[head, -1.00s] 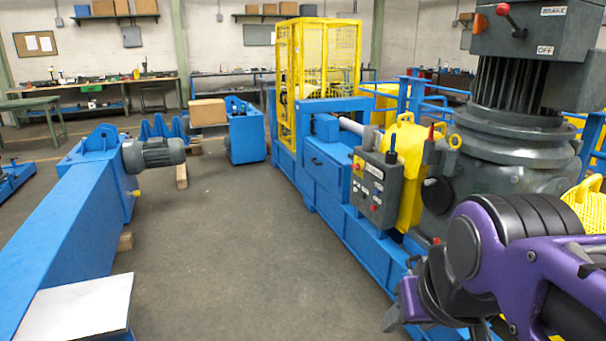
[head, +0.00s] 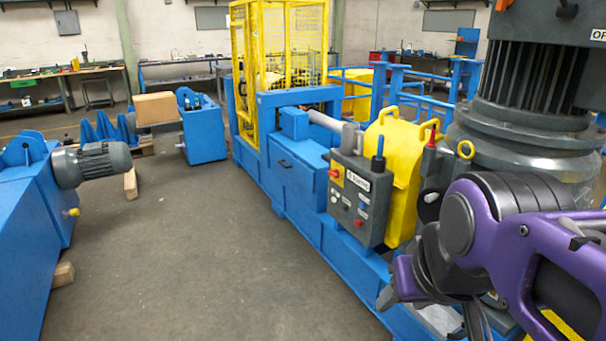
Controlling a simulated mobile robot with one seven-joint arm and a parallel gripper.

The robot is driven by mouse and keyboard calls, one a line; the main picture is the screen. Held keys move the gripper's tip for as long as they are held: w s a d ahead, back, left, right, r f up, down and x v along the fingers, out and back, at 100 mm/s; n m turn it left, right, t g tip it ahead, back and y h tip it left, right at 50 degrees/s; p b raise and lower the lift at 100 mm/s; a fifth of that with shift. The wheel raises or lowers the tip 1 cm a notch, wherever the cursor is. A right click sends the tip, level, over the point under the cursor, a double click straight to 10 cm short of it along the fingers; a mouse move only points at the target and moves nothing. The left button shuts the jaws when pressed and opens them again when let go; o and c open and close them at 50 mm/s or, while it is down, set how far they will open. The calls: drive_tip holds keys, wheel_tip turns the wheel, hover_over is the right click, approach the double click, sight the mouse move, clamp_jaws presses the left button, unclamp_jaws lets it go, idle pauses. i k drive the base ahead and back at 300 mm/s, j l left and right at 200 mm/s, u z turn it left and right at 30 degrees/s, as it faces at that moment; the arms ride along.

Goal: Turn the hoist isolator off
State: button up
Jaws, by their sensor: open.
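A grey control box (head: 358,196) stands on the blue machine frame right of centre. Its front has a red knob on a yellow plate (head: 336,176) at the upper left, small buttons and white labels too small to read. I cannot tell which control is the hoist isolator. A blue-topped lever (head: 377,154) and a red-topped lever (head: 430,148) rise beside the box. My gripper (head: 398,285) is at the lower right, open, below and right of the box and apart from its front in the picture. Part of it is hidden behind my purple arm.
A large grey motor (head: 530,90) stands at the right, behind my arm. A yellow cover (head: 394,150) is behind the box, and a yellow mesh cage (head: 290,50) is farther back. Blue beams with a small motor (head: 92,164) lie at left. The middle floor (head: 190,250) is clear.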

sight(335, 174)
drive_tip(key=i+j, duration=0.15)
drive_tip(key=i, duration=0.35)
drive_tip(key=i+u, duration=0.35)
drive_tip(key=i, duration=0.8)
drive_tip(key=l, duration=0.05)
